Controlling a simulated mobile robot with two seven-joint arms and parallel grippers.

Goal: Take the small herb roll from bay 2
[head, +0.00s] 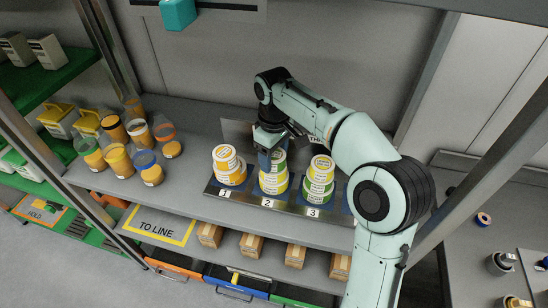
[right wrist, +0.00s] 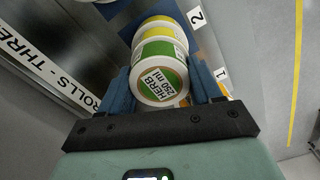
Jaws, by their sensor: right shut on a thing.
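The small herb roll (right wrist: 158,84), white with a green band and a label reading HERB 250 ml, is at the top of the stack in bay 2. My right gripper (head: 271,158) reaches down over that stack, and its blue fingers stand on both sides of the herb roll, shut on it. In the right wrist view, yellow-and-white rolls (right wrist: 160,25) line up behind the herb roll. The head view shows these lower rolls (head: 272,183) above the number 2. I cannot tell whether the herb roll still touches the roll below. My left gripper is not in view.
Close on either side stand the bay 1 stack (head: 229,168) and the bay 3 stack (head: 319,178). Several jars (head: 117,158) stand on the shelf at left. A TO LINE sign (head: 160,224) and cardboard boxes (head: 251,246) are on the level below.

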